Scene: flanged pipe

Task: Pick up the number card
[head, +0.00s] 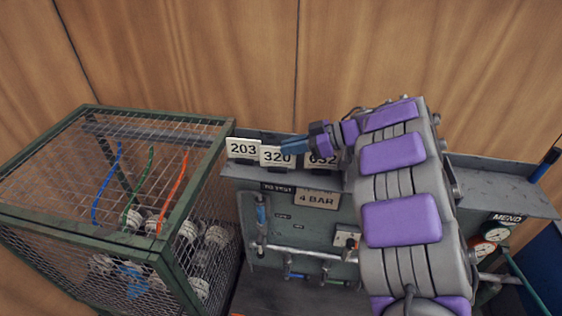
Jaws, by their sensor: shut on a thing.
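Several white number cards with black digits show along the grey ledge in the head view. The 203 card (243,149) stands at the left. The 320 card (277,156) is just right of it, a little lower and nearer, slightly overlapping it. A third card (320,160), reading about 032, is partly hidden by my arm. My gripper (290,145) reaches in from the right with its dark blue fingers at the top right of the 320 card. It is shut on that card. Whether the card's lower edge touches its holder is unclear.
A green-framed mesh cage (110,200) with cables and white fittings stands at the left. Below the ledge (500,185) is a panel with a "4 BAR" plate (317,199), pipes (310,253) and gauges (490,240). A wooden wall (220,60) stands behind.

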